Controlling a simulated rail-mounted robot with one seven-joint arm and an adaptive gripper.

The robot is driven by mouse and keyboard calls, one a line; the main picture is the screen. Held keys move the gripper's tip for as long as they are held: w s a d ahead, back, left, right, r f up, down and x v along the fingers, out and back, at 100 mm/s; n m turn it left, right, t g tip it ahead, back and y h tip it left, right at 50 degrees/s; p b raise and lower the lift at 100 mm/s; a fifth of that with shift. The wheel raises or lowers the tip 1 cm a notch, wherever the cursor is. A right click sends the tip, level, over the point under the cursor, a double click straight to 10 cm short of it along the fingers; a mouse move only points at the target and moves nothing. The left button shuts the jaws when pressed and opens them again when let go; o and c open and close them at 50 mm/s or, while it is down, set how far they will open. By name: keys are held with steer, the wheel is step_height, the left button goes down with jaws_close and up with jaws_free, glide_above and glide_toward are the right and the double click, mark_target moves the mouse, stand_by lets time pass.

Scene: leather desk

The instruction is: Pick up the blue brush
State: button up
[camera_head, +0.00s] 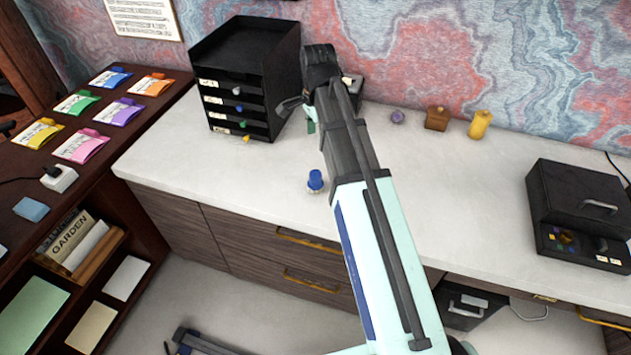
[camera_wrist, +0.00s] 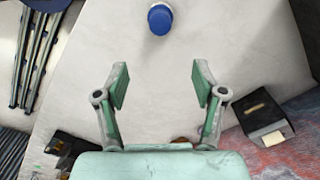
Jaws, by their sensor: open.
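A small object with a blue top and a pale, clear-looking base, the only thing here that fits the blue brush (camera_head: 315,180), stands upright on the white countertop (camera_head: 240,185) near its front edge. In the wrist view the blue brush (camera_wrist: 160,19) is at the top middle, beyond the fingertips. My gripper (camera_wrist: 161,86) has its two green-padded fingers apart with only bare countertop between them. It does not touch the brush. In the head view my arm reaches over the counter and largely hides the gripper, which is near the black drawer unit (camera_head: 262,50).
Behind the gripper are the drawer unit and the patterned wall (camera_head: 440,60). A purple knob (camera_head: 397,117), a brown box (camera_head: 437,118) and a yellow bottle (camera_head: 480,124) stand along the wall. A black machine (camera_head: 580,215) is at right. Countertop around the brush is clear.

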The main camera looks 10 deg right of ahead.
steer(key=p, duration=0.2)
glide_above(316, 173)
steer(key=f, duration=0.9)
steer(key=shift+w+d+f, duration=0.1)
steer(key=shift+d+f, duration=0.1)
steer(key=shift+f, duration=0.1)
steer(key=shift+a+f+p, duration=0.15)
steer(key=shift+f+p, duration=0.2)
steer(key=shift+f, duration=0.95)
steer(key=shift+a+f+p, duration=0.1)
steer(key=shift+f+p, duration=0.2)
steer(key=shift+f, duration=1)
jaws_close()
steer(key=shift+r, duration=0.15)
step_height(316, 173, up, 20)
steer(key=b, duration=0.3)
